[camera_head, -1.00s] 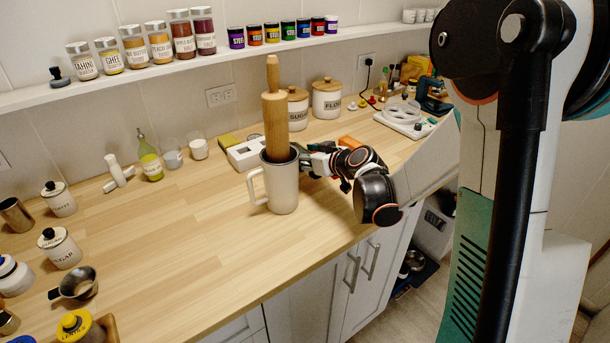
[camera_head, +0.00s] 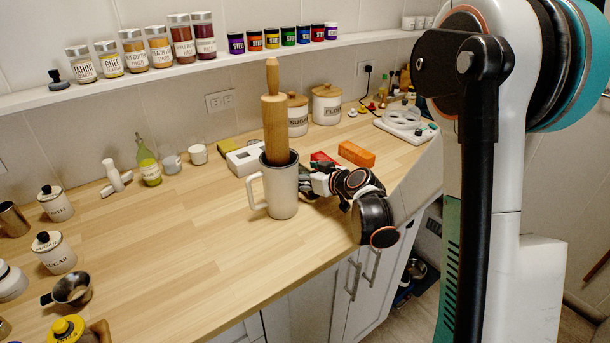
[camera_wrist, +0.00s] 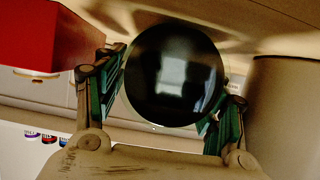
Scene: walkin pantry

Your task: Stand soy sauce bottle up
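A glossy dark round thing (camera_wrist: 174,74) fills the middle of the wrist view, between my gripper's two fingers (camera_wrist: 172,88). It looks like the end of the soy sauce bottle seen end-on, but no label shows. The finger pads lie close along both its sides; whether they press on it is unclear. In the head view my gripper (camera_head: 315,182) is low over the counter, just right of the white mug (camera_head: 280,192). I cannot make out the bottle there; the mug and gripper may hide it.
A rolling pin (camera_head: 275,115) stands in the mug. A red box (camera_head: 322,158) and an orange block (camera_head: 356,153) lie behind my gripper. Sugar (camera_head: 297,116) and flour (camera_head: 327,105) canisters stand near the wall. The counter (camera_head: 180,245) left of the mug is mostly clear.

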